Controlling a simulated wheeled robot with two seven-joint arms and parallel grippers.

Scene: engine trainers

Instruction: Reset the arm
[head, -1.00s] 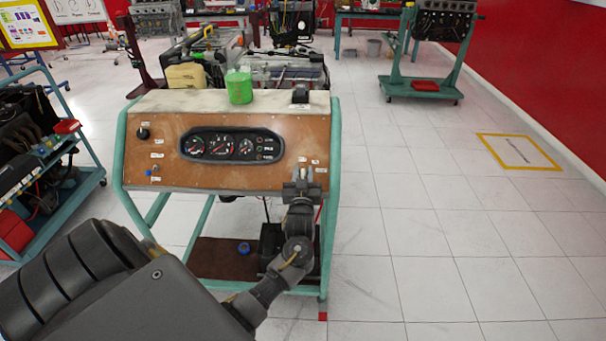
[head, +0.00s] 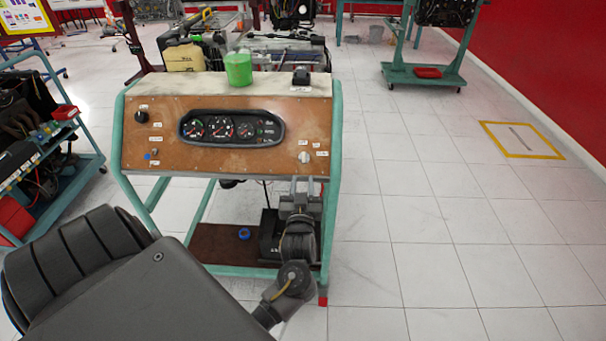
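My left arm comes in from the lower left and reaches to the front of the engine trainer stand. My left gripper (head: 308,187) is just below the lower right part of the brown instrument panel (head: 160,125). Its two fingers point up and stand apart, with nothing seen between them. A light round knob (head: 304,157) on the panel is a little above the fingertips, clear of them. My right gripper is out of view.
The stand has a green frame (head: 335,150) and a lower shelf (head: 215,240) with a blue cap (head: 244,233). A green container (head: 238,69) stands on top. A blue-green cart (head: 75,190) is at the left. The floor (head: 420,240) to the right is clear.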

